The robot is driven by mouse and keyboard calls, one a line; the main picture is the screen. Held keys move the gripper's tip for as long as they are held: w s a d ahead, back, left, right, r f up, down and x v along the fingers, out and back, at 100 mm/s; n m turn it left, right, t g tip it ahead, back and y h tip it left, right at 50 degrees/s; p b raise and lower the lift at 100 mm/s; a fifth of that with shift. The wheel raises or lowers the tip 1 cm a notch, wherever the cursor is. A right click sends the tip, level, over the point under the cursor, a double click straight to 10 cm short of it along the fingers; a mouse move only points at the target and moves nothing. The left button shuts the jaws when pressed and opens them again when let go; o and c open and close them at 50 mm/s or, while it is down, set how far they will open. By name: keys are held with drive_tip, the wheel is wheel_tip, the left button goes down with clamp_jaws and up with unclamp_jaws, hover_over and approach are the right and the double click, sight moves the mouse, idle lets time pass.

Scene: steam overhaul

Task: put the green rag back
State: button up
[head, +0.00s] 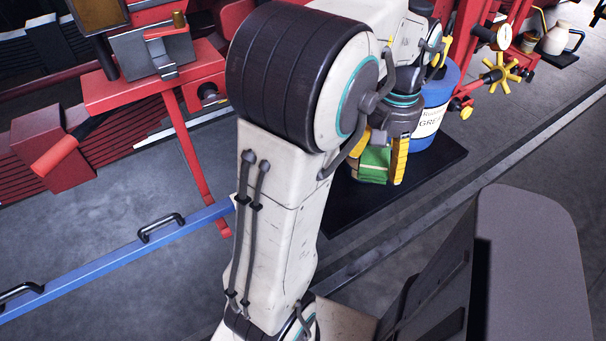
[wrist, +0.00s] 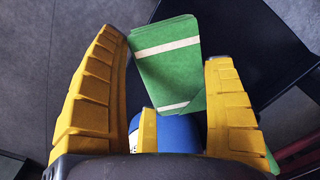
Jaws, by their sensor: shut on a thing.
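The green rag (wrist: 172,75) is a folded green cloth with pale stripes. In the wrist view it shows between and beyond the yellow fingers of my gripper (wrist: 164,50), and part of it runs behind the right finger. My gripper is shut on the rag. In the head view the rag (head: 373,172) hangs at the yellow fingers, beside the blue drum and above a dark mat. My arm hides part of this area, and I cannot tell whether the rag touches the mat.
A blue drum (head: 436,100) with a white label stands on the dark mat (head: 440,160). Red machinery with a gauge (head: 504,35) and a yellow handwheel (head: 503,72) is behind it. A blue rail (head: 110,262) crosses the left. A cream jug (head: 556,40) stands far right.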

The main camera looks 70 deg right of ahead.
drive_tip(key=w+f+p, duration=0.2)
drive_tip(key=w, duration=0.1)
drive_tip(key=w+f+p, duration=0.1)
drive_tip(key=w+f, duration=0.1)
drive_tip(key=w, duration=0.2)
drive_tip(key=w+f+p, duration=0.2)
drive_tip(key=w, duration=0.1)
drive_tip(key=shift+w+a+p, duration=0.1)
drive_tip(key=shift+w+p, duration=0.25)
drive_tip(key=shift+w+f, duration=0.3)
drive_tip(key=shift+w, duration=0.1)
drive_tip(key=f+p, duration=0.1)
drive_tip(key=p, duration=0.1)
drive_tip(key=shift+a+f+p, duration=0.1)
drive_tip(key=shift+f+p, duration=0.25)
drive_tip(key=shift+f, duration=0.05)
drive_tip(key=shift+f+p, duration=0.85)
drive_tip(key=shift+f, duration=0.35)
drive_tip(key=o, duration=1.1)
drive_tip(key=shift+o, duration=0.2)
